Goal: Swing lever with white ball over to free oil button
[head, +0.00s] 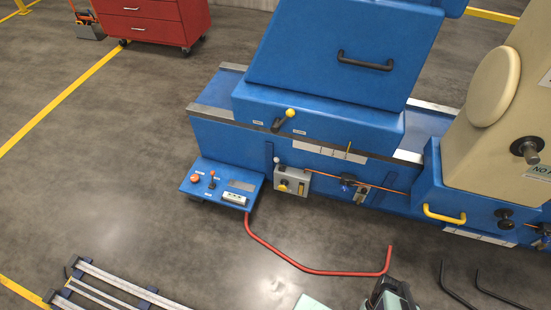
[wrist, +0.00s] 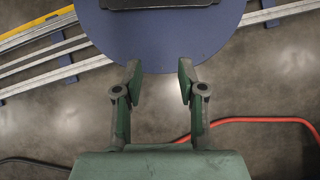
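The lever (head: 282,121) is a short dark arm with a pale, yellowish-white ball (head: 290,113) at its upper right end. It sits on the front face of the blue machine carriage (head: 330,118), between small white labels. I cannot pick out the oil button for certain; a grey box (head: 292,181) with a yellow knob (head: 283,187) is lower on the machine front. My gripper (wrist: 158,78) is open and empty in the wrist view, its fingers apart. In the head view only part of it shows at the bottom edge, far below the lever and apart from the machine.
A blue control panel (head: 222,184) with an orange button and small black stick stands left of the grey box. A red hose (head: 315,271) crosses the floor. Metal rails (head: 125,287) lie at lower left. A blue disc (wrist: 165,40) is beyond my fingers. A red cabinet (head: 150,18) stands behind.

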